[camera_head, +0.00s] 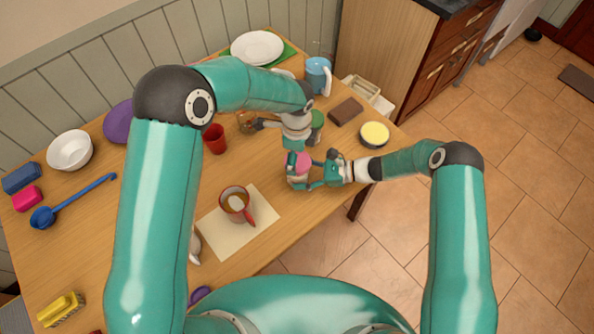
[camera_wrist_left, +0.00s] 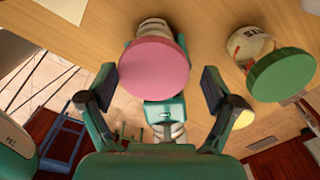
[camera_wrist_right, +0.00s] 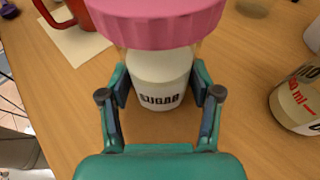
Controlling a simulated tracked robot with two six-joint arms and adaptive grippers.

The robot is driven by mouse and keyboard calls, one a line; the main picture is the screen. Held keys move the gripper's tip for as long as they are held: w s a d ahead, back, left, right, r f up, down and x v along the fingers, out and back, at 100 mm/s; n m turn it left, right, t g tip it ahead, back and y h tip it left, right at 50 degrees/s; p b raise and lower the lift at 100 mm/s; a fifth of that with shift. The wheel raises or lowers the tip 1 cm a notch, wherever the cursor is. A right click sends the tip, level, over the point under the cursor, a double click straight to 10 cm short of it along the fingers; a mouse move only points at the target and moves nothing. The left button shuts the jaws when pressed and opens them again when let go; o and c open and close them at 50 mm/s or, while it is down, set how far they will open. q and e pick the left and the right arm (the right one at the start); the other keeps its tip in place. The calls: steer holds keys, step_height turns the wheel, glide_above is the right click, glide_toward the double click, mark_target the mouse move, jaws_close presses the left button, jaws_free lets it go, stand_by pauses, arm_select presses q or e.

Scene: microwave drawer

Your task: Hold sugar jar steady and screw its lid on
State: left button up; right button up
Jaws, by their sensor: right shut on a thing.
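The white sugar jar (camera_wrist_right: 160,75), labelled SUGAR, stands upright on the table. My right gripper (camera_wrist_right: 160,100) is shut on its sides, low on the body; in the head view this gripper (camera_head: 322,174) comes in from the right. The pink lid (camera_wrist_left: 153,68) is on top of the jar and also shows in the right wrist view (camera_wrist_right: 158,22). I cannot tell whether its thread is engaged. My left gripper (camera_wrist_left: 157,88) points down over the lid, fingers open on either side, with a visible gap at the right finger. In the head view my left arm partly hides the lid (camera_head: 298,160).
A jar with a green lid (camera_wrist_left: 282,74) stands close beside the sugar jar. A red mug (camera_head: 236,204) sits on a paper sheet (camera_head: 262,222). The table's edge is near my right gripper.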

arm_select(q)
steer(key=shift+s+d, duration=0.1)
steer(key=shift+s, duration=0.05)
steer(key=n, duration=1.6)
steer(key=shift+n, duration=0.3)
steer(key=n, duration=0.6)
